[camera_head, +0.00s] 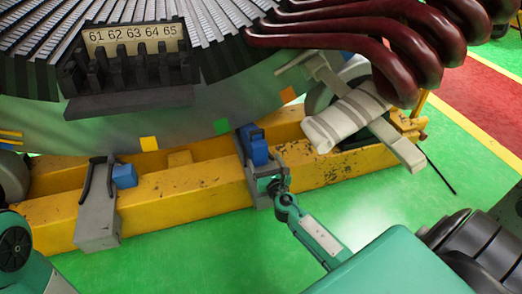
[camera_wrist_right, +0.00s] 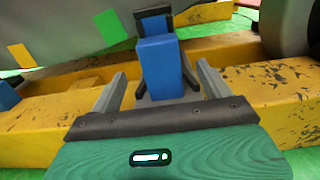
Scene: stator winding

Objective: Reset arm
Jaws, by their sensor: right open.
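My right gripper (camera_head: 277,183) reaches in from the lower right in the head view, low beside the yellow beam. In the right wrist view its two grey fingers (camera_wrist_right: 160,72) are spread apart and empty. A blue block (camera_wrist_right: 166,68) on a dark bracket shows ahead, between the fingers in that view, with gaps on both sides. I cannot tell how far it is from the fingertips. The same block (camera_head: 256,152) sits against the beam in the head view. A teal part of my left arm shows at the lower left; my left gripper is out of view.
The stator (camera_head: 140,120) with a plate numbered 61 to 65 fills the upper left. It stands over yellow beams (camera_head: 180,197). Dark red coils (camera_head: 370,35) overhang at the upper right. A pale wrapped bar (camera_head: 347,115) lies below them. Green floor (camera_head: 430,215) is open at the right.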

